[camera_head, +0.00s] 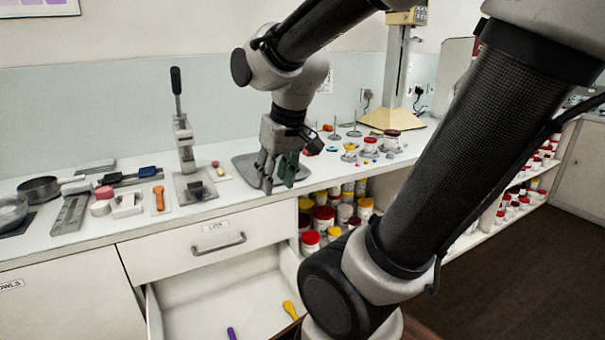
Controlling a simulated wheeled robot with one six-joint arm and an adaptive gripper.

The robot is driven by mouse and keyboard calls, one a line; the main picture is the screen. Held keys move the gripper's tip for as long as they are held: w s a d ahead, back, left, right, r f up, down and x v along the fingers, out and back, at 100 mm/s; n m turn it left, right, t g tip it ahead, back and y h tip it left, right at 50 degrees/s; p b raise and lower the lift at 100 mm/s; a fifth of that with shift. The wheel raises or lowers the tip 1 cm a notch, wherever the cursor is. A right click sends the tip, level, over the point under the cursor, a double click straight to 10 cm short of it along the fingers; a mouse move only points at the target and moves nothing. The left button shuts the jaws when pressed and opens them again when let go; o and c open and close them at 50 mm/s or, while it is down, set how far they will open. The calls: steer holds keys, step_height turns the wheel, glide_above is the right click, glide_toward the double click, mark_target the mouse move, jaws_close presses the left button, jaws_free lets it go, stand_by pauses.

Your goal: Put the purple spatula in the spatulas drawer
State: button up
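A purple object (231,333), probably the handle of the purple spatula, lies in the open lower drawer (170,294) at the bottom edge of the picture. Only a short piece of it shows. A yellow spatula (290,309) lies to its right in the same drawer. The drawer's front and any label on it are out of view. My gripper (279,186) points down over the grey mat on the counter, well above and behind the drawer. Its two fingers look apart, with nothing clearly seen between them.
A closed labelled drawer (205,244) is above the open one. On the counter (120,228) stand a lever press (187,157), an orange tool (159,197) and several small items. Shelves of lidded jars (323,217) are to the right. My arm blocks the right foreground.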

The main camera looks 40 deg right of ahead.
steer(key=s+d+r, duration=0.1)
steer(key=s+r, duration=0.1)
steer(key=s, duration=0.5)
steer(key=shift+s+d+r+t, duration=0.15)
steer(key=shift+s+r+t, duration=0.05)
steer(key=shift+r+t, duration=0.15)
